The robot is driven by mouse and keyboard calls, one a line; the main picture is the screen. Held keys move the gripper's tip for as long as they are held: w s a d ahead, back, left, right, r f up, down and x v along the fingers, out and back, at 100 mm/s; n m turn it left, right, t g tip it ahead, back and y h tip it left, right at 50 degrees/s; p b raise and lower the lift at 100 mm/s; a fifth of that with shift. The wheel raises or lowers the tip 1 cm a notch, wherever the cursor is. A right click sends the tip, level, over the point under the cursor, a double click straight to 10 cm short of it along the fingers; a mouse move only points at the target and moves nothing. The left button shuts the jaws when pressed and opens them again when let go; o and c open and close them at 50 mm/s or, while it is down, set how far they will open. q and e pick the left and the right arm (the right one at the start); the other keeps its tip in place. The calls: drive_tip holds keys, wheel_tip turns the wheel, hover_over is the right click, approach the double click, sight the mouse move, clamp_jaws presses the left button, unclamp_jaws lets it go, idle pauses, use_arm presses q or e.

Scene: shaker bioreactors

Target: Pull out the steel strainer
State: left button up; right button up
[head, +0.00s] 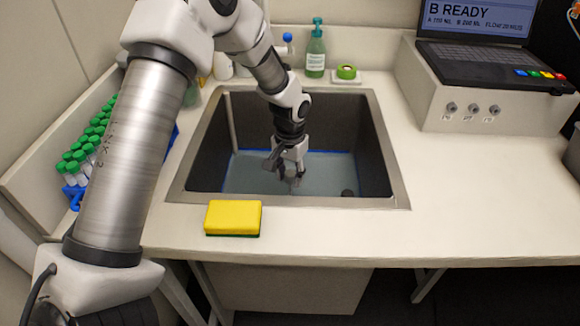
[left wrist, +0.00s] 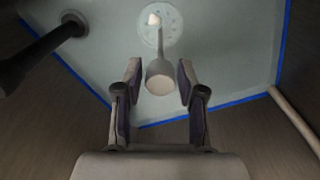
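The steel strainer (left wrist: 160,78) shows in the left wrist view as a pale stem with a wide round end, rising from a round, perforated disc (left wrist: 160,24) on the sink floor. My left gripper (left wrist: 159,72) is open, with one finger on each side of the stem's round end. Gaps show between both fingers and the stem. In the head view my left gripper (head: 291,178) reaches down into the sink (head: 385,160), and the strainer is mostly hidden by it. My right gripper is in neither view.
A dark post (left wrist: 72,26) with a round end stands left of the strainer in the wrist view. A yellow sponge (head: 233,217) lies at the sink's front edge. A soap bottle (head: 316,52) stands behind, green-capped tubes (head: 85,150) at left.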

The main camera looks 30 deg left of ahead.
sight(290, 185)
use_arm(q)
wheel_tip(290, 185, down, 4)
drive_tip(key=shift+w+r, duration=0.1)
clamp_jaws()
